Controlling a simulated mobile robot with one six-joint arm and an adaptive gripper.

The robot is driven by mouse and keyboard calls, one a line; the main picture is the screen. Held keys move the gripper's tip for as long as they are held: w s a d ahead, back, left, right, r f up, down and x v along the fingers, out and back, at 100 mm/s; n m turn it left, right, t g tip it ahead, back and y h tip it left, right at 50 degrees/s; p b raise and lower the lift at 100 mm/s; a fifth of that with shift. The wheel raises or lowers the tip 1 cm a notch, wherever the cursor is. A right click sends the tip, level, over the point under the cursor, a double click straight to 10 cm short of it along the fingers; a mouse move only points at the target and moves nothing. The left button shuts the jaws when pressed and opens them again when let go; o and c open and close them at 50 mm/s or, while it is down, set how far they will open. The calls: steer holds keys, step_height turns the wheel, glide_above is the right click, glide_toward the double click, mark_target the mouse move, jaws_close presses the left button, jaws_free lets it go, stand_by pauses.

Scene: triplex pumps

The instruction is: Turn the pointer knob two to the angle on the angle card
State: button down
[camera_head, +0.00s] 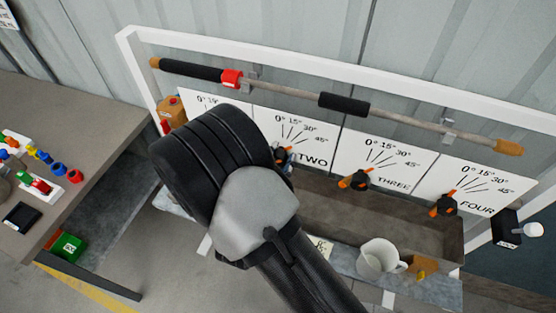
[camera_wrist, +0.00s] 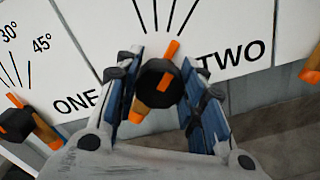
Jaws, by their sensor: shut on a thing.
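Pointer knob two (camera_wrist: 153,72) is a black round knob with an orange pointer, on the white panel labelled TWO (camera_wrist: 232,55). In the wrist view its orange tip leans up and to the right, toward the right-hand scale lines. My gripper (camera_wrist: 161,92) is shut on the knob, with a blue-padded finger on each side. In the head view my arm hides most of this knob and gripper. A small pale card (camera_head: 321,246) with dark marks, perhaps the angle card, lies at the front; I cannot read it.
Knob three (camera_head: 356,180) and knob four (camera_head: 444,206) sit to the right; knob one (camera_wrist: 16,124) is at the left in the wrist view. A white mug (camera_head: 378,259) stands in front. A padded bar (camera_head: 300,93) runs above the panels. A workbench (camera_head: 90,125) is at left.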

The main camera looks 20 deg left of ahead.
stand_by(0.3)
steer(key=c, duration=1)
jaws_free()
steer(key=shift+c, duration=0.2)
steer(key=s, duration=1.2)
steer(key=shift+a, duration=0.45)
